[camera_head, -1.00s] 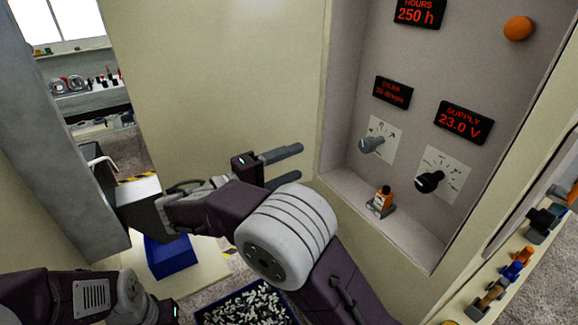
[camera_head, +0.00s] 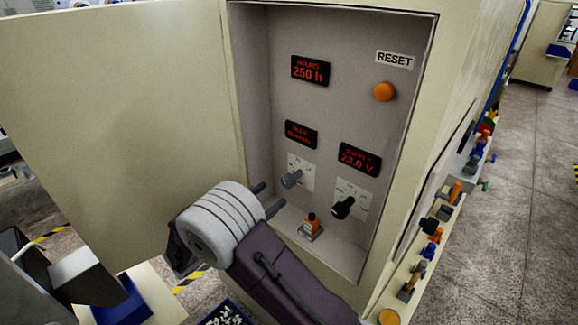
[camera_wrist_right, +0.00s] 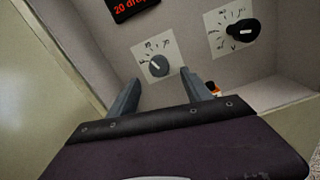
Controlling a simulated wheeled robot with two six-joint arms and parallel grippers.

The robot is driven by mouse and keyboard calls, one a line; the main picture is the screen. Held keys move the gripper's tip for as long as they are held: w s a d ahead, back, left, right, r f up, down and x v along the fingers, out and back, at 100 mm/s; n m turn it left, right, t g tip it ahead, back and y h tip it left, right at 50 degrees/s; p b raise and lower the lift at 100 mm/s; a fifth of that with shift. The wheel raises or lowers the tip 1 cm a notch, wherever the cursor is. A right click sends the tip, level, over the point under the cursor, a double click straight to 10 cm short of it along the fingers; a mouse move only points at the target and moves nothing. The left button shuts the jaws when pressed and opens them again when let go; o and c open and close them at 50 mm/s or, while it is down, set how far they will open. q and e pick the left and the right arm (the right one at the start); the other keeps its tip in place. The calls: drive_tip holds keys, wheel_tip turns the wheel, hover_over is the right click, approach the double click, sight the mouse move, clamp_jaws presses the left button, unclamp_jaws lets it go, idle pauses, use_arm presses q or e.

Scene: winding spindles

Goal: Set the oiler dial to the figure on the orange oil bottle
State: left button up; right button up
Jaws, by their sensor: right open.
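The oiler dial is a grey knob (camera_head: 292,179) on a white scale plate in the recessed panel; its pointer and scale also show in the right wrist view (camera_wrist_right: 157,66). The oiler display (camera_wrist_right: 130,8) above it reads 20 drops, its end cut off. My left gripper is out of view.
A black supply knob (camera_head: 343,207) sits right of the oiler dial, under a 23.0 V display (camera_head: 359,158). An orange button (camera_head: 384,92) is below the RESET label. The open door panel (camera_head: 120,130) stands left of the recess. Several spindle parts line the right side.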

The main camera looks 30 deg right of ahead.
sight(285, 184)
drive_tip(key=p+x, duration=0.4)
drive_tip(key=x, duration=0.4)
drive_tip(key=shift+w+d, duration=0.15)
drive_tip(key=shift+d, duration=0.25)
drive_tip(key=shift+a, duration=0.1)
